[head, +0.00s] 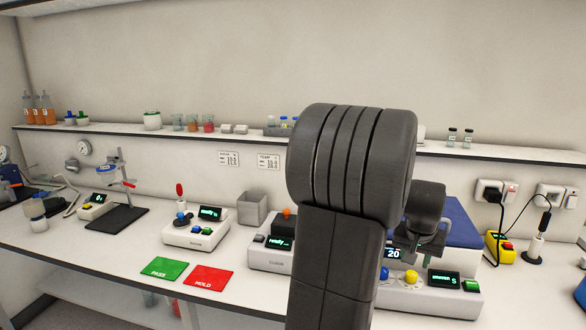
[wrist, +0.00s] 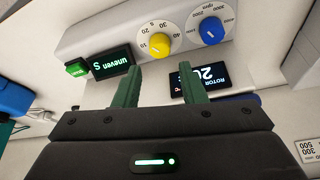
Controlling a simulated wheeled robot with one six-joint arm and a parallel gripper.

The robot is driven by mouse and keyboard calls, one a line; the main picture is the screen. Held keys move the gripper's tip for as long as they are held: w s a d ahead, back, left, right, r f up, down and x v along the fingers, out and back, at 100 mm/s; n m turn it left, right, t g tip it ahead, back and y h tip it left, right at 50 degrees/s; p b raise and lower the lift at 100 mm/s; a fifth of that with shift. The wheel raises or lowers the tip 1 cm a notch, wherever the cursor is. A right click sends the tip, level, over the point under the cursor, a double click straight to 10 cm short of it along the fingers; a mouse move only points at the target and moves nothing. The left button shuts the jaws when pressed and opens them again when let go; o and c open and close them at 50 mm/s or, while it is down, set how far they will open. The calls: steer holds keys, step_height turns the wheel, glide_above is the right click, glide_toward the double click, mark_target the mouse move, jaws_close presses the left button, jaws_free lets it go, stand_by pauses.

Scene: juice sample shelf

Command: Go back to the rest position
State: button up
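My gripper (wrist: 160,68) shows in the wrist view with its two green fingers apart and nothing between them. It is over the front panel of a white device (head: 425,303), which has a yellow dial (wrist: 160,42), a blue dial (wrist: 212,30) and a green button (wrist: 77,68). A second display (wrist: 200,80) reads 20. In the head view my dark arm stands large in front of the bench and hides part of it.
Left of my arm on the bench are a green PASS mat (head: 165,268), a red HOLD mat (head: 208,278), small instruments (head: 196,232) and a grey bin (head: 253,208). A shelf (head: 100,127) with bottles and beakers runs behind. A yellow box (head: 498,248) with cables stands at right.

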mark_target(411, 273)
steer(key=x, duration=0.7)
steer(key=shift+s+a+m+h, duration=0.15)
steer(key=shift+m+h, duration=0.15)
steer(key=shift+m, duration=0.5)
steer(key=shift+w+m+g+h+b, duration=0.1)
steer(key=shift+m+g+h+b, duration=0.3)
steer(key=shift+m, duration=0.8)
steer(key=shift+w+m+g+h+b, duration=0.15)
steer(key=shift+m+g, duration=0.35)
steer(key=shift+m, duration=0.7)
steer(key=b+v, duration=0.1)
steer(key=v, duration=1.3)
steer(key=shift+s, duration=0.1)
